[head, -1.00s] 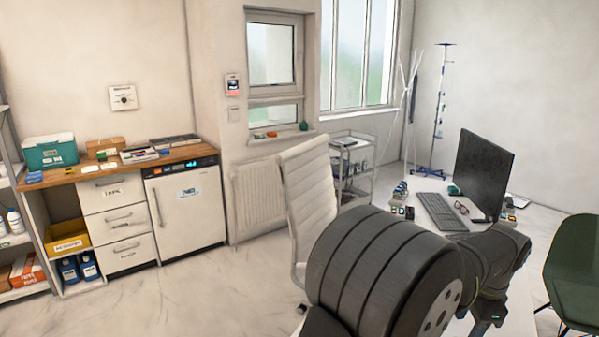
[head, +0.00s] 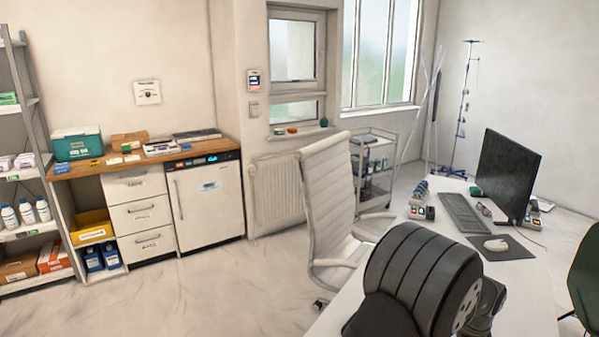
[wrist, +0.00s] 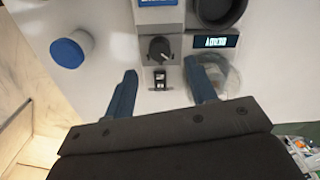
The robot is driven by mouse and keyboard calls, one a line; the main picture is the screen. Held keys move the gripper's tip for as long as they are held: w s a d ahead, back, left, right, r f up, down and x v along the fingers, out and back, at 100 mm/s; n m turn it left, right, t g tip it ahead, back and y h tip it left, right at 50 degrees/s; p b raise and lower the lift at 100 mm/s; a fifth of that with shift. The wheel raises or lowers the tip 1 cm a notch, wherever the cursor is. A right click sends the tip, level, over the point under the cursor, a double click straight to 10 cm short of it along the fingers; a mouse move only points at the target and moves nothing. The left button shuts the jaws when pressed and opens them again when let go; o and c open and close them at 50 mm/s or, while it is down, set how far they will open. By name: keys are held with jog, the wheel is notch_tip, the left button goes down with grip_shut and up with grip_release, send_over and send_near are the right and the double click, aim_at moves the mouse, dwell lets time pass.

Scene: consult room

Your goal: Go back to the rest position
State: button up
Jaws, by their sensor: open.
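My gripper (wrist: 160,70) shows in the wrist view. Its two blue-grey fingers are apart and nothing is held between them. Beyond the fingertips is a pale device with a black knob (wrist: 160,49) and a small lit display (wrist: 215,41); I cannot tell how far below they are. In the head view the dark, ribbed part of my arm fills the bottom right over the white desk (head: 365,268). The gripper itself is hidden or out of frame there.
A white chair (head: 327,200) stands beside the desk, near my arm. A monitor (head: 508,175), keyboard (head: 465,213) and mouse (head: 496,245) are on the desk. In the wrist view are a blue-topped white object (wrist: 70,50) and a clear round vessel (wrist: 222,76). Floor is free at left.

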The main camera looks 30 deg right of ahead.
notch_tip(320, 180, down, 6)
jog(key=shift+r, duration=0.25)
jog(key=shift+f+n, duration=0.2)
jog(key=shift+n, duration=0.1)
jog(key=n, duration=0.6)
jog(key=shift+r, duration=0.1)
